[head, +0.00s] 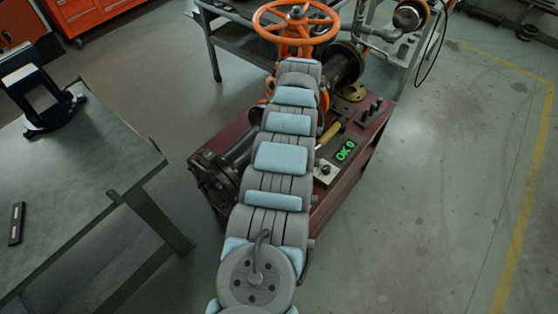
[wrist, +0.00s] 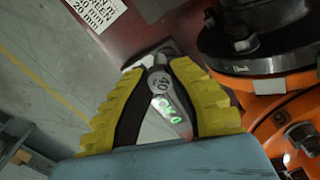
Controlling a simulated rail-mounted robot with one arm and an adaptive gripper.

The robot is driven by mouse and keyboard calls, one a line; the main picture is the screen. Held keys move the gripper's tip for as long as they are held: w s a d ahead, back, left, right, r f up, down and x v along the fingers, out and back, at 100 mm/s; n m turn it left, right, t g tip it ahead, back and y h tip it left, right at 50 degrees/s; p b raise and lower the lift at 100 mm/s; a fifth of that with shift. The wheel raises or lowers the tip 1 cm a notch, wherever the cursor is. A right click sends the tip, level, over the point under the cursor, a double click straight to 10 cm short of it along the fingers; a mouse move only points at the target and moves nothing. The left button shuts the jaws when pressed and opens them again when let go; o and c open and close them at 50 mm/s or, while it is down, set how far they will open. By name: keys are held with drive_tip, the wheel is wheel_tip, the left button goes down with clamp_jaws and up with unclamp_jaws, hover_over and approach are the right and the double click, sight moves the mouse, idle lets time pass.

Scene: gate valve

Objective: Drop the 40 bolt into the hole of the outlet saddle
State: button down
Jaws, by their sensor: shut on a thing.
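My gripper (wrist: 158,75) shows in the wrist view with its two yellow ribbed fingers shut on a grey metal piece marked 40, the 40 bolt (wrist: 160,84). Green characters show on or just behind this piece; I cannot tell which. A black flange (wrist: 262,45) marked 1 is to the right of the fingers, above an orange valve body (wrist: 295,130) marked 9. The fingers look apart from both. I cannot identify the outlet saddle or its hole. In the head view my arm hides the gripper and the bolt.
A dark red bench (head: 345,185) holds the valve, with an orange handwheel (head: 297,22), a green display (head: 345,149) reading OK 0 and a black flanged part (head: 215,182). A grey table (head: 75,180) stands left. The floor at right is clear.

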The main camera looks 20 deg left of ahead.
drive_tip(key=s+a+f+m+b, duration=0.1)
drive_tip(key=s+a+f, duration=0.3)
drive_tip(key=f, duration=0.4)
drive_tip(key=shift+s+m, duration=0.45)
drive_tip(key=shift+m, duration=0.25)
drive_tip(key=shift+r, duration=0.1)
drive_tip(key=shift+f+n+b, duration=0.35)
drive_tip(key=shift+f+n, duration=2.45)
drive_tip(key=shift+f, duration=0.15)
drive_tip(key=shift+p, duration=0.3)
wheel_tip(320, 180, down, 6)
drive_tip(key=b, duration=0.5)
drive_tip(key=shift+f+b, duration=0.15)
drive_tip(key=shift+b, duration=0.2)
idle(2.0)
